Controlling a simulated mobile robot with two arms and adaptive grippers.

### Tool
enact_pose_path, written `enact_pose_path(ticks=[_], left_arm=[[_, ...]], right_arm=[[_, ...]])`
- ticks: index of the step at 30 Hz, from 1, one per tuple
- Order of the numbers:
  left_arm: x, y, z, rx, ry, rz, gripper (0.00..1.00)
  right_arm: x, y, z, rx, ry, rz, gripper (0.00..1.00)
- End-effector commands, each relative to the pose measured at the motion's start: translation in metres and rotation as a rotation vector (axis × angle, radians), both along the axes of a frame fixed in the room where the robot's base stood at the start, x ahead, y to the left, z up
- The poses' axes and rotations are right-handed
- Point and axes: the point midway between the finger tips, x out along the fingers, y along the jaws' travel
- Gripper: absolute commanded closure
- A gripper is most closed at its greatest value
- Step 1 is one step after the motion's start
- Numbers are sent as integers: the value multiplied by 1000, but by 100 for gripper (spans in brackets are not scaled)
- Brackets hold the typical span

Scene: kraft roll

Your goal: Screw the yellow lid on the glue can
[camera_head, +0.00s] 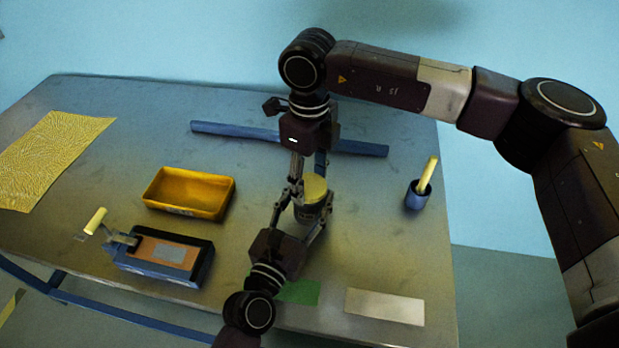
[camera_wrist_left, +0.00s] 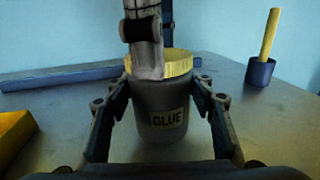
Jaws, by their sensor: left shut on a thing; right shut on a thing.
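The dark grey glue can (camera_head: 308,214) stands upright on the table, its GLUE label facing me in the left wrist view (camera_wrist_left: 167,120). The yellow lid (camera_head: 315,187) sits level on top of the can and also shows in the left wrist view (camera_wrist_left: 178,65). I cannot tell how tightly it is seated. My left gripper (camera_head: 307,218) is shut on the can, one finger on each side. My right gripper (camera_head: 308,178) reaches down from above and is shut on the lid; one finger hides part of the lid in the left wrist view.
A blue cup (camera_head: 417,197) with a yellow stick stands right. Green (camera_head: 298,292) and pale (camera_head: 385,306) sheets lie in front.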

Motion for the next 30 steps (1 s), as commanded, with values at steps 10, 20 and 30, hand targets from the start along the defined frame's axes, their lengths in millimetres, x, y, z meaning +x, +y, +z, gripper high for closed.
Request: enact_pose_path(ticks=[10, 20, 30], left_arm=[[0, 0, 0, 0, 0, 0, 100], [0, 0, 0, 0, 0, 0, 100], [0, 0, 0, 0, 0, 0, 100]], right_arm=[[0, 0, 0, 0, 0, 4, 32], [1, 1, 15, 2, -2, 4, 32], [0, 0, 46, 0, 0, 5, 32]])
